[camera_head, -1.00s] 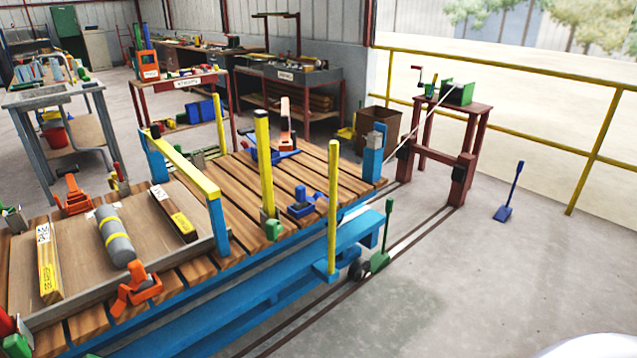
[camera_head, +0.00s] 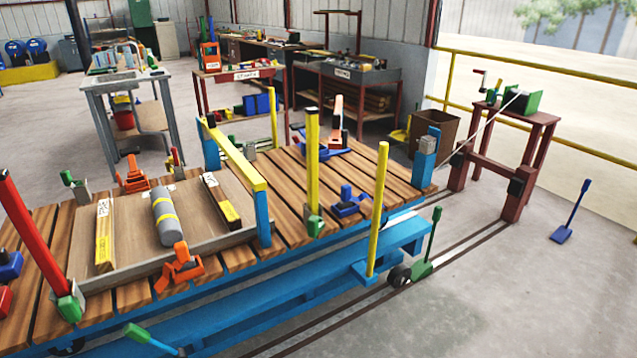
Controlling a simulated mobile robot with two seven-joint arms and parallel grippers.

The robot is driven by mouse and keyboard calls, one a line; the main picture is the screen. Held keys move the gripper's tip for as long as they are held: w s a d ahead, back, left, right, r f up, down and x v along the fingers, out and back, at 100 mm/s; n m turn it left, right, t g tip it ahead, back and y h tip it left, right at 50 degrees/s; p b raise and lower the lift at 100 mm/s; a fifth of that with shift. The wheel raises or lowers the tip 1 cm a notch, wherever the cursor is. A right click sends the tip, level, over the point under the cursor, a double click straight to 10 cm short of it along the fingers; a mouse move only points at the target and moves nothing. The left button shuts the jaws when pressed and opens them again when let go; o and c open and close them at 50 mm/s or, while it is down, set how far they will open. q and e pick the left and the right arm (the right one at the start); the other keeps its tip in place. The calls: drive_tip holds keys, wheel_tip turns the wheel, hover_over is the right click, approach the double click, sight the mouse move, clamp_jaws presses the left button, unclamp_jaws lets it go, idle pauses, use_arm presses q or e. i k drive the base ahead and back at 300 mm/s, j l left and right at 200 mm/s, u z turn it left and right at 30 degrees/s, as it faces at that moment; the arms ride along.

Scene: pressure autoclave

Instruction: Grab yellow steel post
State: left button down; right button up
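Several upright yellow steel posts stand around the blue wheeled cart with the plank deck. One thick yellow post (camera_head: 312,165) rises from a green clamp-like base (camera_head: 314,224) on the deck's near edge. A thinner yellow post (camera_head: 377,212) stands upright in a blue bracket (camera_head: 369,272) on the cart's near side. Another yellow post (camera_head: 274,117) stands at the far side, its lower end partly hidden. A yellow bar (camera_head: 232,153) spans two blue uprights across the deck. I cannot tell which post the task means. Neither of my grippers is in view.
The deck holds a tray with a grey cylinder (camera_head: 168,215) and two wooden blocks. A red post (camera_head: 32,235) leans at the left. A winch stand (camera_head: 505,150) with a taut cable and a blue shovel (camera_head: 571,213) are at right. Floor at lower right is clear.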

sight(312, 113)
drive_tip(key=i+l+u, duration=0.15)
drive_tip(key=u, duration=0.45)
drive_tip(key=i+l+u, duration=0.2)
drive_tip(key=l, duration=0.15)
drive_tip(key=i+l+u, duration=0.2)
drive_tip(key=l, duration=0.2)
drive_tip(key=i+l, duration=0.1)
drive_tip(key=l, duration=0.35)
drive_tip(key=i+l+u, duration=0.1)
drive_tip(key=l, duration=0.35)
drive_tip(key=i+l, duration=0.15)
drive_tip(key=l, duration=0.3)
drive_tip(key=i+l+u, duration=0.1)
drive_tip(key=l, duration=0.4)
drive_tip(key=i+l, duration=0.1)
drive_tip(key=l, duration=0.35)
drive_tip(key=u, duration=0.05)
